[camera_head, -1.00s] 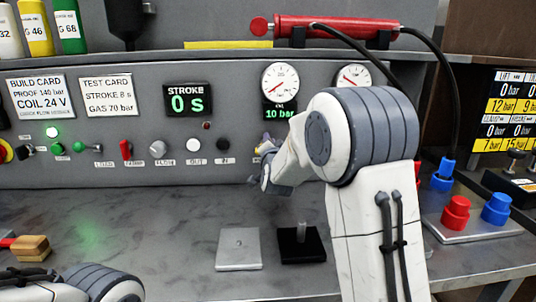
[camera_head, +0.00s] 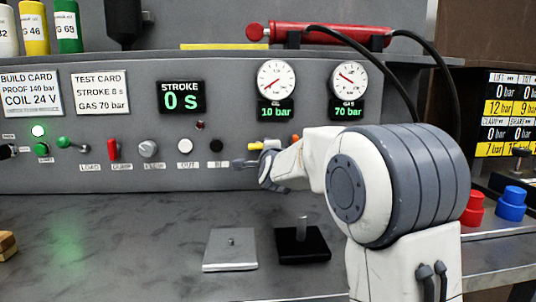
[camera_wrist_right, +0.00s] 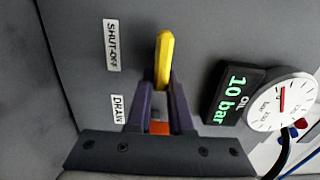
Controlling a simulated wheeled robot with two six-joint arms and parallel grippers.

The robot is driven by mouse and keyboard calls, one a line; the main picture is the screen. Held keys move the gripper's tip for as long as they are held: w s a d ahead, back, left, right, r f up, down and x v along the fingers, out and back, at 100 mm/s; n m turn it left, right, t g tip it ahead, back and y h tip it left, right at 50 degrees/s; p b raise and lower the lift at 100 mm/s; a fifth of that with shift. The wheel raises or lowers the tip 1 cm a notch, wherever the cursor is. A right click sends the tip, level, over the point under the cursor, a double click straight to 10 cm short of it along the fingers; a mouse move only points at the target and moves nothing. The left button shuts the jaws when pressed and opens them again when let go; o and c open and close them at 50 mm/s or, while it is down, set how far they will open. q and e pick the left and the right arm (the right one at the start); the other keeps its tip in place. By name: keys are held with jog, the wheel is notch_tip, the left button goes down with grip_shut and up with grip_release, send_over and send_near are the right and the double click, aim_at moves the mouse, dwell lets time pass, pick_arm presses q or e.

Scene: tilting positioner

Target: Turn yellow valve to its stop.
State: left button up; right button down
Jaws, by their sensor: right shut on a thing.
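The yellow valve's lever (camera_head: 256,146) shows on the grey panel below the gauges, its handle lying about level and pointing left in the head view. In the right wrist view the yellow lever (camera_wrist_right: 164,55) stands between the fingertips of my right gripper (camera_wrist_right: 163,87), which is shut on it. The head view shows my right gripper (camera_head: 262,168) at the panel, with the wrist covering part of the valve. An orange part (camera_wrist_right: 160,127) shows behind the fingers, near the DRAIN label (camera_wrist_right: 118,109). The SHUT-OFF label (camera_wrist_right: 112,45) is beside the yellow lever. My left gripper is not in view.
The oil gauge (camera_head: 276,80) reads 10 bar and the gas gauge (camera_head: 348,78) 70 bar. Knobs and switches (camera_head: 113,149) line the panel to the left. A silver plate (camera_head: 230,262) and black block (camera_head: 315,246) are on the bench. The bench's left side is mostly clear.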

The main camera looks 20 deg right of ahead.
dwell(0.5)
jog(key=c, duration=0.8)
grip_release()
jog(key=v, duration=1)
jog(key=shift+s, duration=0.25)
jog(key=shift+r, duration=0.1)
